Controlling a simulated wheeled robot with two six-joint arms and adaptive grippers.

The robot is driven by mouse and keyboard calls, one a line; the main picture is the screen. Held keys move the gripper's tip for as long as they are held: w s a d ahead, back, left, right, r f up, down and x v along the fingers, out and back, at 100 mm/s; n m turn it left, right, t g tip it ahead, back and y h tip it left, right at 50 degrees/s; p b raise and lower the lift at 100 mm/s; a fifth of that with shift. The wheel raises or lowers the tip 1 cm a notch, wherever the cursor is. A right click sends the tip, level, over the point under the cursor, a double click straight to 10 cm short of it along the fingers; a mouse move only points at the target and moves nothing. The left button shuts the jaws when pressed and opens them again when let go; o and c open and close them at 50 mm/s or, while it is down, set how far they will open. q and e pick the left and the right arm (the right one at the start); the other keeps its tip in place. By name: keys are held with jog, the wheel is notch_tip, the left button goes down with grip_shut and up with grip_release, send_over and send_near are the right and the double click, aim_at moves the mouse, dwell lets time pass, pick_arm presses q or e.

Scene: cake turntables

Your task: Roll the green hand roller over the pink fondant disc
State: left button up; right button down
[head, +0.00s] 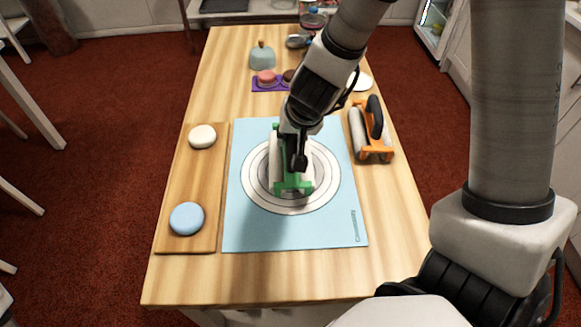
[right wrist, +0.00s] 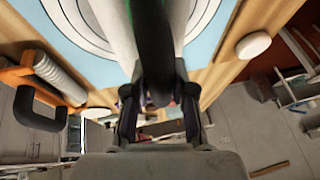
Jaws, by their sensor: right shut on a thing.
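My right gripper (head: 296,158) is shut on the hand roller (head: 293,186), which has a green frame and a white cylinder. The roller is over the middle of the ringed blue mat (head: 255,232); I cannot tell whether it touches the mat. In the right wrist view the gripper (right wrist: 158,105) holds the dark handle (right wrist: 153,45), with the white cylinder (right wrist: 114,32) beside it. No pink disc shows on the mat, whose middle is partly hidden by roller and arm. A small pink round thing (head: 267,76) sits at the back. My left gripper is not in view.
A wooden board (head: 190,165) on the left bears a white disc (head: 202,136) and a blue disc (head: 187,218). An orange-framed roller (head: 375,152) stands right of the mat. A teal dome (head: 262,58) stands at the back. The table's front strip is clear.

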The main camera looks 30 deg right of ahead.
jog(key=shift+s+f, duration=0.1)
jog(key=shift+s+d, duration=0.1)
jog(key=shift+s, duration=0.1)
jog(key=shift+f, duration=0.15)
jog(key=shift+s+p, duration=0.1)
jog(key=shift+p, duration=0.25)
